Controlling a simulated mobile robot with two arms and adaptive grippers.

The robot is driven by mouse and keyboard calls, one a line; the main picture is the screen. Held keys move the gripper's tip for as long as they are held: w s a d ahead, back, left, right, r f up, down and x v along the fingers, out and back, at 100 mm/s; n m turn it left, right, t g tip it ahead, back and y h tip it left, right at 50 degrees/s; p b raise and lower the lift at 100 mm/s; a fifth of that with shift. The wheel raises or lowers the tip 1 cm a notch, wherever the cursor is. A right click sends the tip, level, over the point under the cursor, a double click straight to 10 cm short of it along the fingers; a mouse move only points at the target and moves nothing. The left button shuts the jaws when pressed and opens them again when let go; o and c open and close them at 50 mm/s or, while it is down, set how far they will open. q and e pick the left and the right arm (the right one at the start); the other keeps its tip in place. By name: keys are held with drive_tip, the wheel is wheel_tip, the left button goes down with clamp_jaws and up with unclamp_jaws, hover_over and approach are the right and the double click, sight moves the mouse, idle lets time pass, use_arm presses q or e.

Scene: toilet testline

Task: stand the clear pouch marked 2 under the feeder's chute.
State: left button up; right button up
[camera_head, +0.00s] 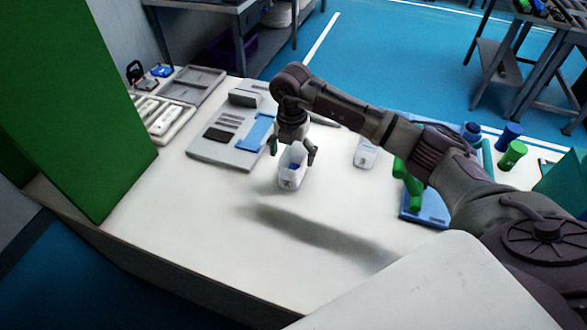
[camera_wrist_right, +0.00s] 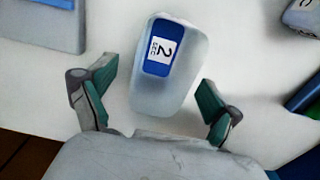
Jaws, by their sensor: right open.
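The clear pouch marked 2 (camera_wrist_right: 150,95) has a blue band and a white label. In the head view the pouch (camera_head: 291,178) stands on the white table. My right gripper (camera_head: 293,153) is above and around it, with a finger on each side. In the right wrist view the right gripper (camera_wrist_right: 158,80) is open, with visible gaps between its fingers and the pouch. I cannot make out the feeder's chute for certain; a green part (camera_head: 409,182) on a blue base (camera_head: 426,210) stands to the right, partly behind my arm. My left gripper is not in view.
A second pale pouch (camera_head: 365,153) stands to the right. A grey board (camera_head: 222,148) with a blue piece lies behind left. A tall green block (camera_head: 75,100) fills the left. Blue and green cylinders (camera_head: 511,154) stand at far right. The table's front middle is clear.

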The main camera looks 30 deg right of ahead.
sight(293, 162)
drive_tip(key=shift+d+f+p, duration=0.2)
drive_tip(key=shift+f+p, duration=0.55)
drive_tip(key=shift+f, duration=2.25)
drive_tip(key=c, duration=1.1)
drive_tip(key=shift+r, duration=0.1)
